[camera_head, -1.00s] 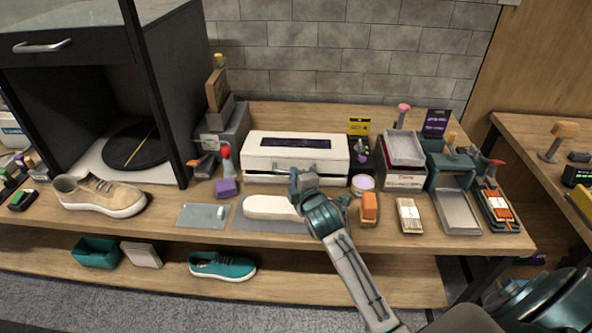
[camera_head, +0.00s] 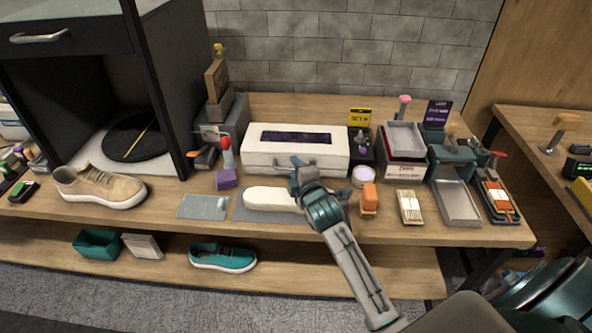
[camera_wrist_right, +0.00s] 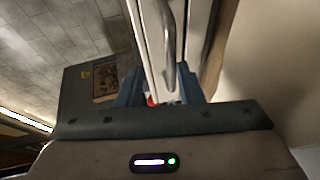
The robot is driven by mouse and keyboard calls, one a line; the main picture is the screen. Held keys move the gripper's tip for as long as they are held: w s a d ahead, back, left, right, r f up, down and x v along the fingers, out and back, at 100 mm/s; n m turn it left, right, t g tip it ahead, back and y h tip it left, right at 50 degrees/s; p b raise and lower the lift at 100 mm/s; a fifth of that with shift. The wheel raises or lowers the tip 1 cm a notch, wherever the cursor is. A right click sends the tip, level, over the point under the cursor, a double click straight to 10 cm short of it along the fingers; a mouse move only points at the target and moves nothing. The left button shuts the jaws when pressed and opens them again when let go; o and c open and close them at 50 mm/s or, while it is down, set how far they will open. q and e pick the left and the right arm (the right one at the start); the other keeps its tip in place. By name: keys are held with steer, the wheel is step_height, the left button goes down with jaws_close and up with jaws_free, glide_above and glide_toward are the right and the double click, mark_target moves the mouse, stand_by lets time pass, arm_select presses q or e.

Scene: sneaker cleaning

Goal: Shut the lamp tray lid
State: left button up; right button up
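The lamp tray is a white box (camera_head: 262,150) at the back middle of the bench, with a dark window in its top and a handle on its front. Its lid looks down or nearly down; I cannot tell whether a thin gap remains. My right gripper (camera_head: 295,170) is at the front of the box, close to the handle. In the right wrist view, the gripper's blue fingers (camera_wrist_right: 157,88) stand apart, with the handle (camera_wrist_right: 169,45) and white front edge before and between them. Contact is unclear. My left gripper is out of view.
A white sole-shaped piece (camera_head: 265,198) lies on a grey mat (camera_head: 245,213) beneath my right gripper. A purple block (camera_head: 227,179), a round tub (camera_head: 364,177) and an orange-topped brush (camera_head: 369,197) stand close by. A beige sneaker (camera_head: 100,187) sits at left.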

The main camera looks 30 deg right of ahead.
steer(key=b+v, duration=0.1)
steer(key=v, duration=0.9)
steer(key=shift+s, duration=0.35)
